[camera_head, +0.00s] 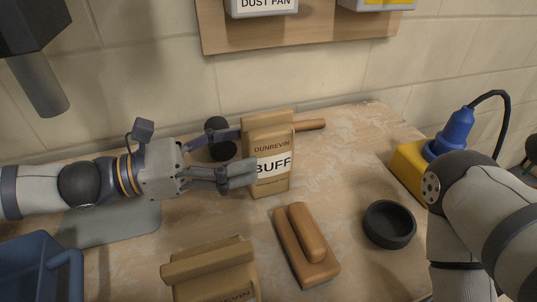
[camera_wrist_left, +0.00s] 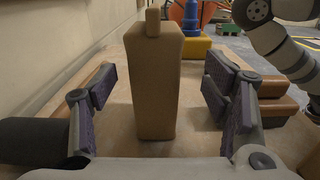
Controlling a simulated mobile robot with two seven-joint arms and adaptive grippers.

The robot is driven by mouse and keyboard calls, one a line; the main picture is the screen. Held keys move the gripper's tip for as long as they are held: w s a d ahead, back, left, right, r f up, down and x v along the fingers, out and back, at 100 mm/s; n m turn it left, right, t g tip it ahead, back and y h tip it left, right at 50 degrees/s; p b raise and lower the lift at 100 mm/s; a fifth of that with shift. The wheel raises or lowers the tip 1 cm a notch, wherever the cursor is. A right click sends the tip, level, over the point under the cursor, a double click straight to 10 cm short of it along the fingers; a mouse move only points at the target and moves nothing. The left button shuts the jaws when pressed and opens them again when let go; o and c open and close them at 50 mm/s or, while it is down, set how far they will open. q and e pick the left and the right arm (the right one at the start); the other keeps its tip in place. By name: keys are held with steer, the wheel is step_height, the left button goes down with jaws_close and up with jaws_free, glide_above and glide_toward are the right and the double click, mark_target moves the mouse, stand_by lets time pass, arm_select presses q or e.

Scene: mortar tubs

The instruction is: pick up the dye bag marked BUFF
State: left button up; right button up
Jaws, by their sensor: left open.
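The tan dye bag marked BUFF (camera_head: 268,143) stands upright on the worktop, its label facing the head camera. In the left wrist view the bag (camera_wrist_left: 155,85) stands between the two spread fingers, with a gap visible on each side. My left gripper (camera_head: 236,156) is open at the bag's left side, one finger in front and one behind. The near fingertip overlaps the left edge of the label in the head view. My right arm shows at the right, but its gripper is out of view.
A wooden float (camera_head: 306,247) and black ring-like dish (camera_head: 389,224) lie to the right. A yellow block (camera_head: 407,170) with a blue plug stands farther right. A blue tub (camera_head: 35,270) is front left.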

mark_target(268, 141)
arm_select(q)
steer(key=x, duration=0.5)
steer(key=shift+w+d+r, duration=0.1)
steer(key=shift+w+d, duration=0.2)
steer(key=shift+w, duration=0.1)
jaws_close()
